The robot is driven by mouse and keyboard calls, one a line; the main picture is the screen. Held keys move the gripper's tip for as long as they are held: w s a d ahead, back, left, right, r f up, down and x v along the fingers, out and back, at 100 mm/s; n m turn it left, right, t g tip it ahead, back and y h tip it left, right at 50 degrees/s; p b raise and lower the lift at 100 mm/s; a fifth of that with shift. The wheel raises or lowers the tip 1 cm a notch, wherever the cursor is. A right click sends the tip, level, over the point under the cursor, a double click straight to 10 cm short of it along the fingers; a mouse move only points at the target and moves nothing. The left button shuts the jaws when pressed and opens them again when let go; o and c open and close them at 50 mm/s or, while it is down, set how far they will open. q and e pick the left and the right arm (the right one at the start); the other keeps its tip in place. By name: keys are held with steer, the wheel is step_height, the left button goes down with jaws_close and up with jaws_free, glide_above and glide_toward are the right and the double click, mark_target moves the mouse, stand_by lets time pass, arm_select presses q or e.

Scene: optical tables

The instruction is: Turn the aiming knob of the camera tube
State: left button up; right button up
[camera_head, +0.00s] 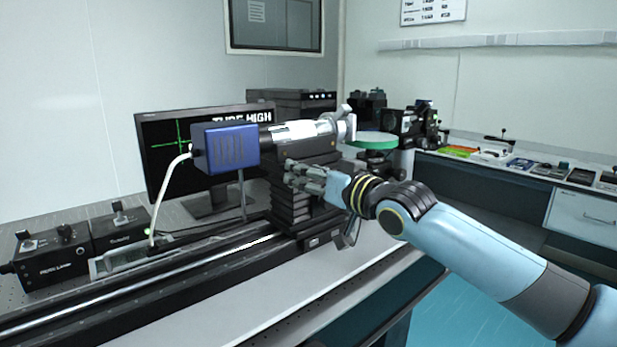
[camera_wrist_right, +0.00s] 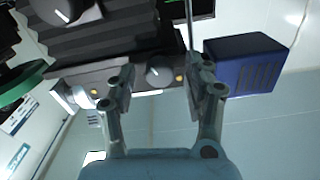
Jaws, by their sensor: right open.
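The camera tube (camera_head: 300,130) is a white and black barrel with a blue box (camera_head: 226,147) at its left end, above a black bellows-like stand (camera_head: 292,205). The blue box also shows in the right wrist view (camera_wrist_right: 245,65). My right gripper (camera_head: 290,174) is open in front of the mount below the tube. In the right wrist view, a round grey knob with a white mark (camera_wrist_right: 158,75) appears between the open fingers (camera_wrist_right: 160,80); I cannot tell whether they touch it. Another dark knob with a white mark (camera_wrist_right: 64,12) is at the upper left. My left gripper is not in view.
A monitor (camera_head: 165,150) behind the tube shows a green cross and the words "TUBE HIGH". A black rail (camera_head: 200,262) runs below the stand. Black control boxes (camera_head: 50,255) stand at the left. A green disc (camera_head: 375,139) is right of the tube.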

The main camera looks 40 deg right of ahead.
jaws_close()
stand_by(0.3)
steer(key=shift+n, duration=0.3)
steer(key=shift+f+n+b, duration=0.1)
steer(key=shift+n+b, duration=1.75)
steer(key=shift+n, duration=2.25)
jaws_free()
